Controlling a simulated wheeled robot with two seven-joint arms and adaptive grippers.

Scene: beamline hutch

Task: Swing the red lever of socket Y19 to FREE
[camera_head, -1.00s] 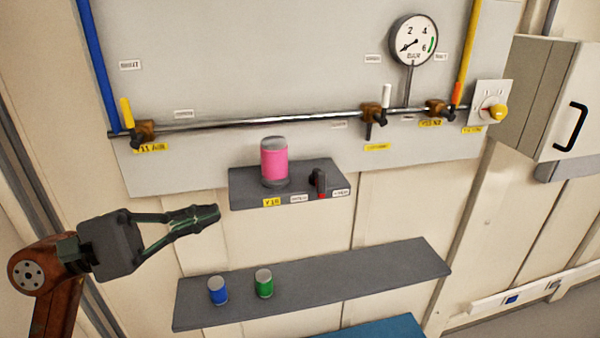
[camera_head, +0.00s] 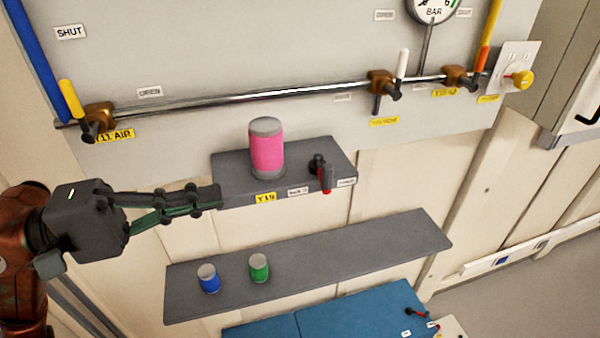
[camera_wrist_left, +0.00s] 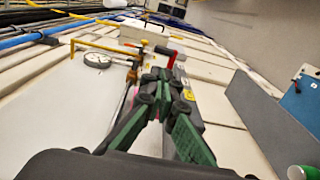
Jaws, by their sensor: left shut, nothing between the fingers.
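Socket Y19 is a grey block (camera_head: 226,165) on the wall with a yellow Y19 label (camera_head: 265,198). A pink cylinder with grey ends (camera_head: 267,150) stands upright in it. The red lever (camera_head: 326,180) hangs from a dark pivot at the block's right, between two small white labels too small to read. It also shows in the left wrist view (camera_wrist_left: 171,59), beyond my fingertips. My left gripper (camera_head: 214,194) is shut and empty, at the block's left front corner; I cannot tell whether it touches. My right gripper is not in view.
A grey shelf (camera_head: 350,262) below carries a blue can (camera_head: 209,279) and a green can (camera_head: 259,268). Above runs a metal pipe (camera_head: 250,102) with several valves and a gauge (camera_head: 434,8). A blue surface (camera_head: 350,312) lies at the bottom.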

